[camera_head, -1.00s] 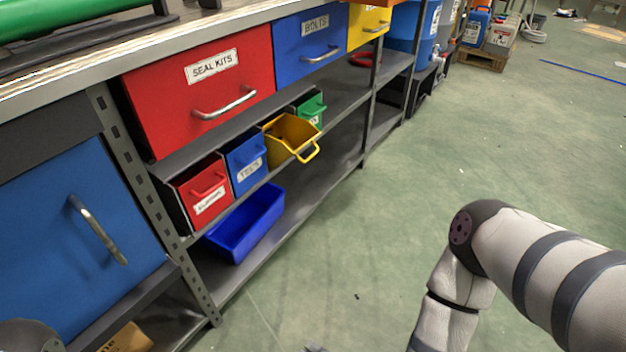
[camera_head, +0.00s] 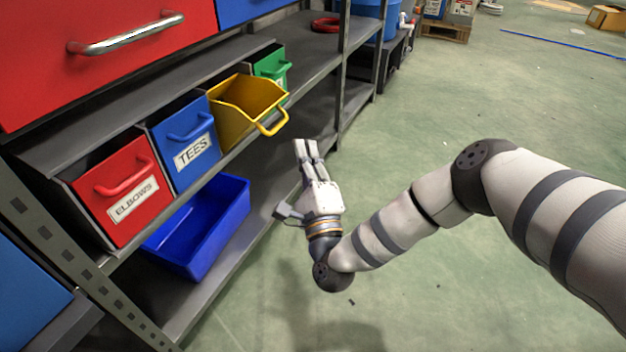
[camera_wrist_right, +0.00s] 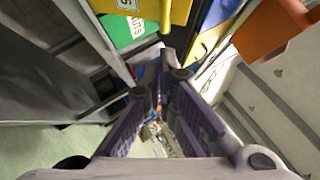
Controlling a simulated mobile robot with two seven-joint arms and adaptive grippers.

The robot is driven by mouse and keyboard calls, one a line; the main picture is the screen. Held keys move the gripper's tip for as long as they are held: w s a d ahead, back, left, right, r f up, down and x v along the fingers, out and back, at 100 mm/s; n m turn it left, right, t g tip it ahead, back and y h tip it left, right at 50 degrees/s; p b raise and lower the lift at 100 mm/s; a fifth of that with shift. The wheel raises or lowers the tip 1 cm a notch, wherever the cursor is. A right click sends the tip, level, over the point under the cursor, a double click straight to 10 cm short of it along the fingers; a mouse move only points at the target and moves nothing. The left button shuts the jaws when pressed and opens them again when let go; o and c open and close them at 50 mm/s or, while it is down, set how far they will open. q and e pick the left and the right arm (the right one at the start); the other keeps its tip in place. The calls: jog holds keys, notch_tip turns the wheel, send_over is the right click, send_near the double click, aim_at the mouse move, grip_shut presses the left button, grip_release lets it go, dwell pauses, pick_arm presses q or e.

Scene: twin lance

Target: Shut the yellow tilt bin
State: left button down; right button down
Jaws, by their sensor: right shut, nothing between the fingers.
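The yellow tilt bin (camera_head: 232,122) is tipped open on the shelf in the head view, its top gaping and its front leaning out. Its yellow handle (camera_head: 277,124) sticks out toward the aisle. My right gripper (camera_head: 306,148) is in front of the shelf, a little right of and below that handle in the picture, and apart from it. Its fingers point up the picture, shut and empty. They also show in the right wrist view (camera_wrist_right: 162,75). My left gripper is not in view.
The blue TEES bin (camera_head: 187,140) and red ELBOWS bin (camera_head: 122,192) are left of the yellow bin; a green bin (camera_head: 272,66) is right of it. A blue tray (camera_head: 205,222) lies on the lower shelf. A shelf post (camera_head: 344,60) stands beyond.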

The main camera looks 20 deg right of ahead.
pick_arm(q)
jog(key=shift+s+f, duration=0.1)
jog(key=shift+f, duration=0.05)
pick_arm(e)
jog(key=shift+w+a+r, duration=0.7)
jog(key=shift+w+a, duration=0.1)
jog(key=shift+w, duration=0.15)
jog(key=shift+r, duration=0.1)
